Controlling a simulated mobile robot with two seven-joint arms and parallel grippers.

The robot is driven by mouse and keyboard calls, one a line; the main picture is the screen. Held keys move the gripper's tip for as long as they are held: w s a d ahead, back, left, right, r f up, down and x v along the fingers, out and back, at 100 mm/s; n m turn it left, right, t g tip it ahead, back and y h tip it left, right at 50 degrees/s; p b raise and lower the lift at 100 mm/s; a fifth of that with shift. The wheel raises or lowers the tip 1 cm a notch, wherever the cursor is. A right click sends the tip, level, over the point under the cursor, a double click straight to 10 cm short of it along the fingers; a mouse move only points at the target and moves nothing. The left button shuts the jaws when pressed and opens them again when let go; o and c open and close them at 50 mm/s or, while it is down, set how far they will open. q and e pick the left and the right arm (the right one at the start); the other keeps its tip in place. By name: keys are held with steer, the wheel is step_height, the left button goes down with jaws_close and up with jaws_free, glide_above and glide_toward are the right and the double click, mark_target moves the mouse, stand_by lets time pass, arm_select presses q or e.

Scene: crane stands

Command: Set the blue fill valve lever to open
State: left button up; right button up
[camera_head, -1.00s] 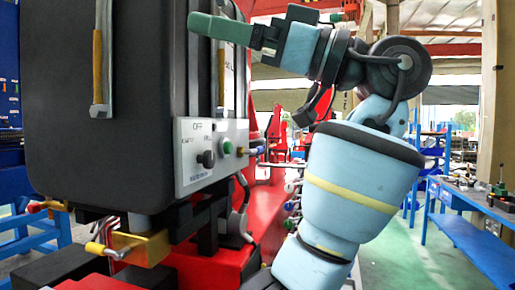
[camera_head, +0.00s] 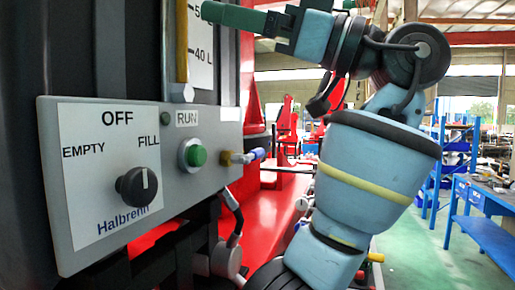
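The blue fill valve lever (camera_head: 258,153) is on a small brass valve (camera_head: 233,158) at the right end of the grey control panel (camera_head: 215,133). It looks small and points right, roughly level, away from the panel. My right gripper (camera_head: 232,15) is above and a little left of the lever, with its green fingers pointing left in front of the tank. It is well apart from the lever. The fingers are seen side-on, so the gap between them is hidden. My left gripper is out of view.
The panel has a black selector knob (camera_head: 136,187) with its white mark toward FILL, and a green RUN button (camera_head: 194,156). A level gauge (camera_head: 182,60) stands above. Red framework (camera_head: 270,215) lies behind my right arm. A blue workbench (camera_head: 485,205) is at far right.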

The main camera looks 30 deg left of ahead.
arm_select(q)
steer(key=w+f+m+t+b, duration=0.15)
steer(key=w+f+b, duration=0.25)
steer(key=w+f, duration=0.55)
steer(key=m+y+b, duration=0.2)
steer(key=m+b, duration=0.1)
steer(key=b, duration=0.3)
glide_toward(257, 154)
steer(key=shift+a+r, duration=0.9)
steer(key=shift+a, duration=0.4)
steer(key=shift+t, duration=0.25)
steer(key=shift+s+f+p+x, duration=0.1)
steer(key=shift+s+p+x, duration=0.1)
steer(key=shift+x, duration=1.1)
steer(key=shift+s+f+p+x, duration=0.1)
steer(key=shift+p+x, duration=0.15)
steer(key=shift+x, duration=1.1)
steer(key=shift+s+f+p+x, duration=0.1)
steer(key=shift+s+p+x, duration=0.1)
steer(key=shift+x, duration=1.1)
arm_select(e)
steer(key=s+f+g, duration=0.2)
steer(key=s+f, duration=0.4)
steer(key=f, duration=0.4)
steer(key=shift+a+f, duration=0.3)
steer(key=shift+a, duration=0.1)
